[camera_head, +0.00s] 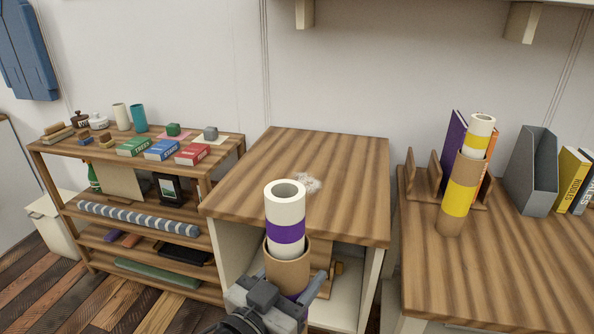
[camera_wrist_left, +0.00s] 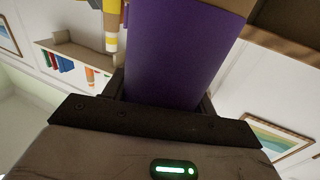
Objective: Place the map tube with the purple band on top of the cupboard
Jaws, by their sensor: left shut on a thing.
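The map tube with the purple band (camera_head: 286,231) is upright, with a white open upper end and a brown cardboard lower part. My left gripper (camera_head: 283,300) is shut on its lower part; a purple stretch of the tube (camera_wrist_left: 178,50) fills the middle of the left wrist view between the jaws. The tube's lower end is hidden. My right gripper is not in view.
A pale patch (camera_head: 307,184) marks the cupboard top. A yellow-banded tube (camera_head: 459,198) stands on the right table (camera_head: 510,270), near a wooden rack, books and a grey file holder (camera_head: 531,170). A shelf unit (camera_head: 215,170) with boxes and jars stands left.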

